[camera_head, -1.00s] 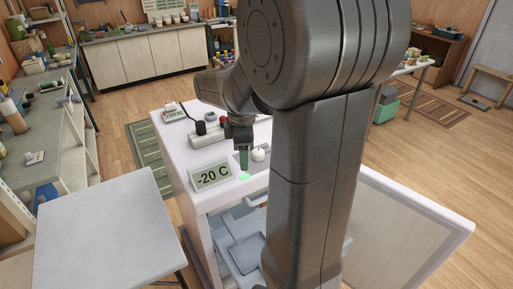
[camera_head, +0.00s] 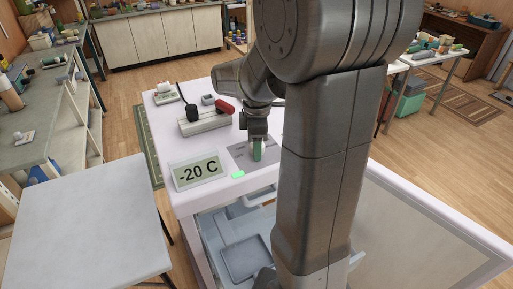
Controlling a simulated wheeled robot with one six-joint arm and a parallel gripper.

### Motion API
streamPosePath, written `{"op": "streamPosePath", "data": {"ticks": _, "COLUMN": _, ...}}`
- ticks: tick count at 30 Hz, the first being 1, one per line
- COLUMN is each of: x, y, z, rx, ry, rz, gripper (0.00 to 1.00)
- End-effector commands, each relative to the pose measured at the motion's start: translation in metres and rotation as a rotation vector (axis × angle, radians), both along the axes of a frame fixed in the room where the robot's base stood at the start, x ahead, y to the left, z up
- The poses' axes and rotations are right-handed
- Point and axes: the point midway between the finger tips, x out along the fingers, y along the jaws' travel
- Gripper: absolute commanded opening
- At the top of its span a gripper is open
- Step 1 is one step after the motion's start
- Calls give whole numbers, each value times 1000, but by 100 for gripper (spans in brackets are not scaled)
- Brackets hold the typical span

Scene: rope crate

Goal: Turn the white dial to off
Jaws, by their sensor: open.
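My gripper (camera_head: 258,150) points down over a grey panel (camera_head: 239,156) on top of a white freezer-like cabinet (camera_head: 188,208). Its greenish fingertips are low over the panel. It is open, though the gap between the fingers does not show. The white dial is not visible now; the gripper and arm cover the area where it was seen. I cannot tell whether the fingers touch it or are around it. A display reading "-20 C" (camera_head: 199,173) and a lit green light (camera_head: 238,174) are at the front edge of the top.
Behind the gripper are a grey box with red and black handles (camera_head: 205,122) and small devices (camera_head: 166,94). The cabinet's door (camera_head: 430,235) stands open at right, showing trays (camera_head: 244,258). A bare grey table (camera_head: 85,225) is at left. My arm blocks the middle.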

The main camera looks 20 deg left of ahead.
Motion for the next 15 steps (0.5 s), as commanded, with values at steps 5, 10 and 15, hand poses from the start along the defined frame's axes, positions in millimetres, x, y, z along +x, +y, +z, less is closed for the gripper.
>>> {"op": "streamPosePath", "data": {"ticks": 5, "x": 0, "y": 0, "z": 0, "rx": 0, "ry": 0, "rz": 0, "gripper": 49}}
{"op": "streamPosePath", "data": {"ticks": 10, "x": 0, "y": 0, "z": 0, "rx": 0, "ry": 0, "rz": 0, "gripper": 24}}
{"op": "streamPosePath", "data": {"ticks": 15, "x": 0, "y": 0, "z": 0, "rx": 0, "ry": 0, "rz": 8, "gripper": 6}}
